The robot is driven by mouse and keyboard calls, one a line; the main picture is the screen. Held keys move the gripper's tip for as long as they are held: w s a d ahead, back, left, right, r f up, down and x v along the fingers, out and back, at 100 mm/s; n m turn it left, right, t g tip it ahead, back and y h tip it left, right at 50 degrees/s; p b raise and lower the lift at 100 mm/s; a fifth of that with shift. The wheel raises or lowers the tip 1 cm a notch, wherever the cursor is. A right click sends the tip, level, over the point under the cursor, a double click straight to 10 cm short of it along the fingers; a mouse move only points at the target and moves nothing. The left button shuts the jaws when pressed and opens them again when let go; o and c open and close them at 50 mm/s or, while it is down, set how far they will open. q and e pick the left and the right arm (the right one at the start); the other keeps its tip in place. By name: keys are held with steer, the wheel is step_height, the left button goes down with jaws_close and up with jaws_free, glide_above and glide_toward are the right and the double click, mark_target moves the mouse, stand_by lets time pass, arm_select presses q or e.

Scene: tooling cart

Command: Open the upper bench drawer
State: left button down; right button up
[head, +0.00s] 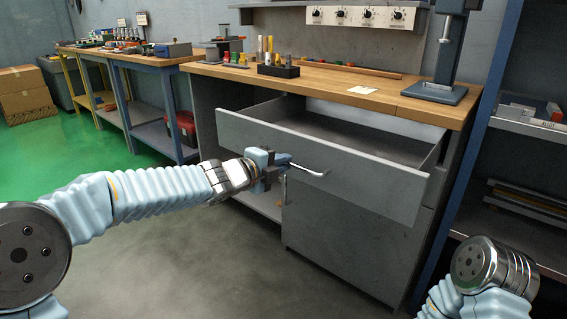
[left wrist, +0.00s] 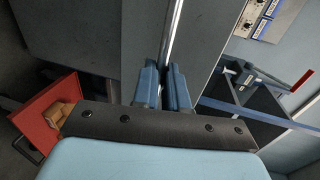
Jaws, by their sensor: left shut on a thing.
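The upper bench drawer (head: 375,180) is pulled well out of the grey bench in the head view. Its inside shows, and the visible part looks empty. A metal bar handle (head: 312,172) runs across the middle of the drawer front. My left gripper (head: 282,160) is at the left part of this handle and shut on it. In the left wrist view the two blue fingers (left wrist: 162,88) stand on either side of the shiny handle bar (left wrist: 173,40). My right gripper is out of view; only part of my right arm shows at the lower right.
The wooden bench top (head: 330,86) carries a black block with upright tools (head: 278,70) and a dark stand (head: 435,92). A blue-framed shelf (head: 490,105) stands close on the right. The floor (head: 185,270) in front of the bench is clear.

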arm_select(q)
steer(key=c, duration=1.2)
jaws_free()
steer(key=p+v, duration=0.2)
steer(key=v, duration=1.1)
steer(key=shift+s+a, duration=0.2)
steer(key=shift+s, duration=0.1)
